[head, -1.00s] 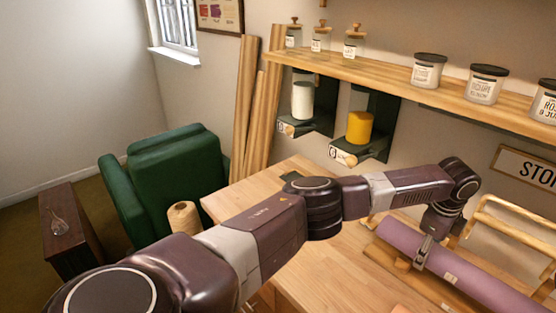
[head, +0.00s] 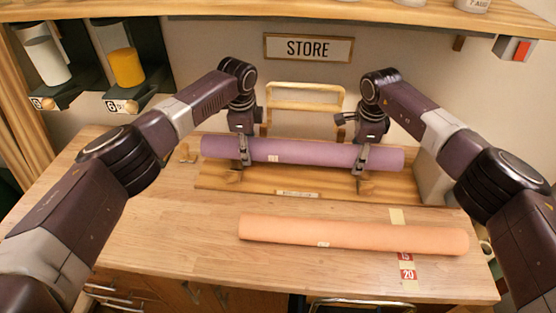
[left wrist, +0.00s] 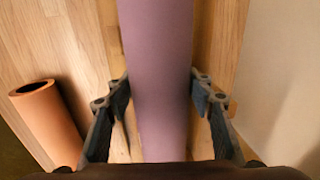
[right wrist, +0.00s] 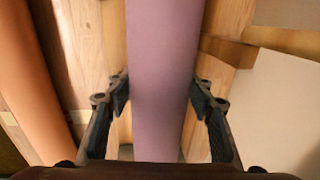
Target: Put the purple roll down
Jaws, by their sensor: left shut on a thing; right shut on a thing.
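The purple roll (head: 300,152) lies level from left to right at the back of the table, over a wooden board (head: 260,186) with a small label on its front edge. My left gripper (head: 243,160) is shut on the roll near its left end; its fingers flank the roll in the left wrist view (left wrist: 158,110). My right gripper (head: 361,168) is shut on the roll near its right end, with fingers on both sides in the right wrist view (right wrist: 160,110). I cannot tell whether the roll rests on the board or hangs just above it.
An orange roll (head: 350,234) lies on the table in front, across a strip with red number tags (head: 407,273). A wooden frame (head: 305,98) stands behind the purple roll under the STORE sign (head: 308,47). A shelf (head: 300,8) runs above. The table's left part is clear.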

